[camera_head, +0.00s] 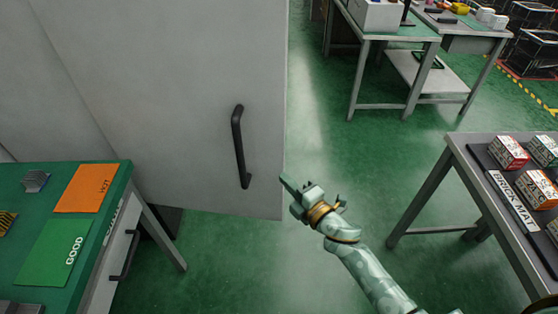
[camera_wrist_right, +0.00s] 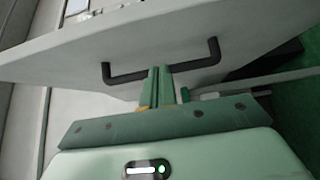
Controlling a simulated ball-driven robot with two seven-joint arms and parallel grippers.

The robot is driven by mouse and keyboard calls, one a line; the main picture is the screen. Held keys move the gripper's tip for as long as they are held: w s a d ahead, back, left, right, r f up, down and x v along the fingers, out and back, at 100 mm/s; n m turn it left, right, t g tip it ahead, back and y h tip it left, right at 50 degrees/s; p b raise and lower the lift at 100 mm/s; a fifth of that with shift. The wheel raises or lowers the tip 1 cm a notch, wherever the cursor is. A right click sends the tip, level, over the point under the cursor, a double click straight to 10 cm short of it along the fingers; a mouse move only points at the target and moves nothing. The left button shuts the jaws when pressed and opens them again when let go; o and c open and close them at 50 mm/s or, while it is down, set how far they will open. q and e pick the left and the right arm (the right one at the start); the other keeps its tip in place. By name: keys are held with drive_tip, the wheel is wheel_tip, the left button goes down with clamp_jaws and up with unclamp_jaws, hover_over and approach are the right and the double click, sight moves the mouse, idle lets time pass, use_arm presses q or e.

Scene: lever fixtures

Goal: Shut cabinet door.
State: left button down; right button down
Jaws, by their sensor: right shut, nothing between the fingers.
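The grey cabinet door (camera_head: 190,90) fills the upper left of the head view, with its free edge standing over the floor. A black bar handle (camera_head: 240,145) is on its face. My right gripper (camera_head: 290,185) is shut and empty, just right of the door's lower free edge and pointing at it. In the right wrist view, the shut fingers (camera_wrist_right: 158,86) point at the door (camera_wrist_right: 130,42) and overlap the middle of the handle (camera_wrist_right: 212,58). I cannot tell whether they touch. The cabinet interior is hidden. My left gripper is out of view.
A green-topped bench (camera_head: 115,195) with an orange sheet (camera_head: 86,188) and a green sheet (camera_head: 50,255) stands at the lower left. A table (camera_head: 462,165) with several boxes is at the right. More worktables (camera_head: 390,45) stand behind. The green floor (camera_head: 340,145) between is clear.

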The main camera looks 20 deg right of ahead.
sight(271, 152)
drive_tip(key=w+b, duration=0.1)
drive_tip(key=w, duration=0.6)
drive_tip(key=shift+a+f, duration=0.1)
drive_tip(key=shift+w+d, duration=0.2)
drive_tip(key=shift+w, duration=0.25)
drive_tip(key=shift+d+b, duration=0.1)
drive_tip(key=shift+b, duration=0.2)
